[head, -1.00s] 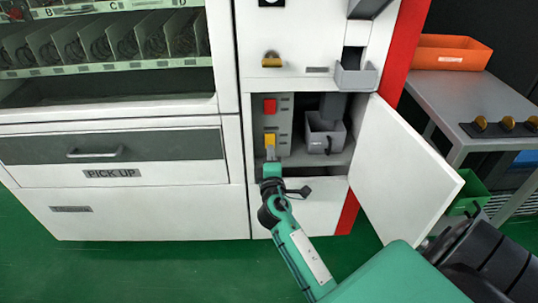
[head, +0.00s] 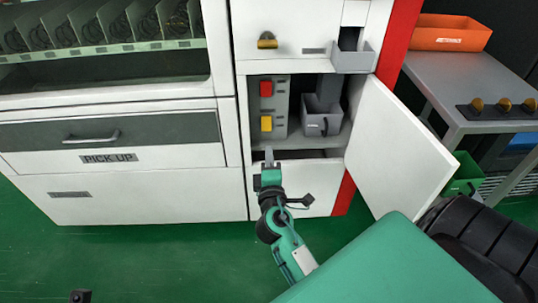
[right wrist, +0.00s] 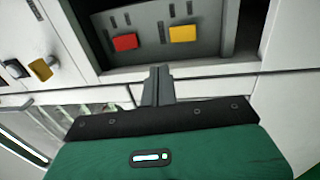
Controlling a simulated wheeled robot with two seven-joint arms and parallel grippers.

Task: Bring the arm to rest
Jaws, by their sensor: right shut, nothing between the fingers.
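My right arm reaches up from the lower right in the head view. Its gripper (head: 268,156) is shut and empty, just in front of and below the open compartment of the vending machine. In the right wrist view the shut fingers (right wrist: 158,76) point toward the switch panel, apart from it. The panel carries a red switch (head: 266,89) and a yellow switch (head: 266,123). Both also show in the right wrist view, red (right wrist: 124,42) and yellow (right wrist: 183,33). My left gripper is not visible; a small dark part at the lower left edge is unclear.
The compartment door (head: 400,160) stands open to the right, close to my arm. A grey box (head: 321,122) sits inside the compartment. A grey table (head: 470,85) with an orange bin (head: 450,35) stands at the right. The green floor (head: 150,250) at left is mostly clear.

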